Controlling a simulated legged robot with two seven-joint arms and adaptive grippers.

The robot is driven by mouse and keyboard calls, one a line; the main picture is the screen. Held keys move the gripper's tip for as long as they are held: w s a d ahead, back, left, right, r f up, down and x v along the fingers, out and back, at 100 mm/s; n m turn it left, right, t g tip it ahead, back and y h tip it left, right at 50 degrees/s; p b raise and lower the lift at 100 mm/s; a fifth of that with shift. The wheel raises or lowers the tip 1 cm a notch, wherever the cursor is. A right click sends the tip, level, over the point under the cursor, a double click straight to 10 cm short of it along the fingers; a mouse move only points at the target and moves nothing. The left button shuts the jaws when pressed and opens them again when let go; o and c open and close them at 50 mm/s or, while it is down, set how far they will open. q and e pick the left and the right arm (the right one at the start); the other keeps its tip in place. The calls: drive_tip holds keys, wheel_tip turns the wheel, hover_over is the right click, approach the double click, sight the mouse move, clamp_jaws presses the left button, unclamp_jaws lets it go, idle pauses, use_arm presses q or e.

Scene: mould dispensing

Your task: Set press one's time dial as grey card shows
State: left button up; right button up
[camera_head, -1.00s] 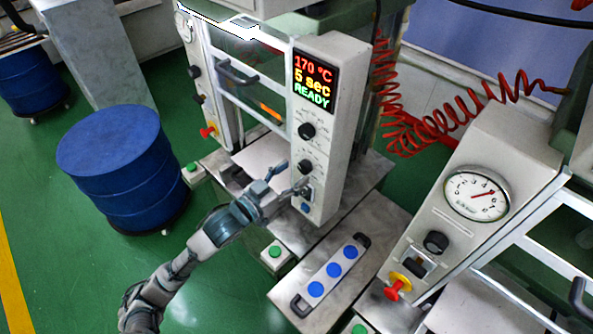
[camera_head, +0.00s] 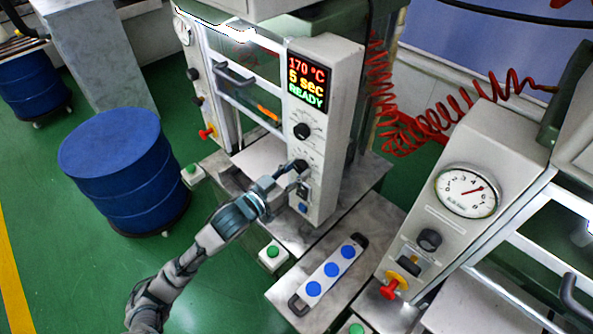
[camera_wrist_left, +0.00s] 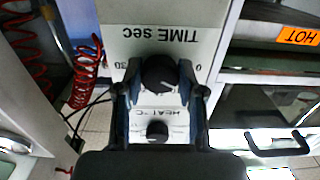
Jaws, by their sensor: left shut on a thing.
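Press one's control column (camera_head: 325,120) stands at the centre of the head view. Its screen (camera_head: 308,82) reads 170 °C, 5 sec, READY. My left gripper (camera_head: 292,173) is at the lower dial on the column. In the left wrist view the lettering is upside down and the fingers are on both sides of the black time dial (camera_wrist_left: 160,73), marked TIME sec, with 30 at left and 0 at right. The gripper is shut on this dial. The heat dial (camera_head: 302,131) is above it, also seen in the wrist view (camera_wrist_left: 157,131). I see no grey card or right gripper.
Below the dials are a small switch and a blue button (camera_head: 303,207). A plate with blue discs (camera_head: 331,270) lies on the bench in front. A second press with a gauge (camera_head: 466,191) stands at right. A blue drum (camera_head: 122,175) stands at left on green floor.

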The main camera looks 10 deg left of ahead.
use_arm(q)
drive_tip(key=shift+w+a+r, duration=0.1)
drive_tip(key=shift+r, duration=0.1)
use_arm(e)
drive_tip(key=shift+s+r, duration=0.1)
drive_tip(key=shift+s, duration=0.25)
use_arm(q)
drive_tip(key=shift+m+p, duration=0.5)
drive_tip(key=shift+p, duration=0.05)
drive_tip(key=shift+r+m, duration=0.1)
drive_tip(key=shift+m, duration=0.2)
drive_tip(key=shift+m+p, duration=0.7)
drive_tip(key=shift+p, duration=0.1)
drive_tip(key=shift+m+p, duration=0.85)
drive_tip(key=shift+m, duration=0.55)
use_arm(e)
drive_tip(key=shift+s+d+r, duration=0.15)
drive_tip(key=shift+s+r, duration=0.35)
drive_tip(key=shift+r, duration=0.3)
drive_tip(key=shift+s+d+r, duration=0.1)
drive_tip(key=shift+s+r, duration=0.35)
drive_tip(key=shift+r, duration=0.3)
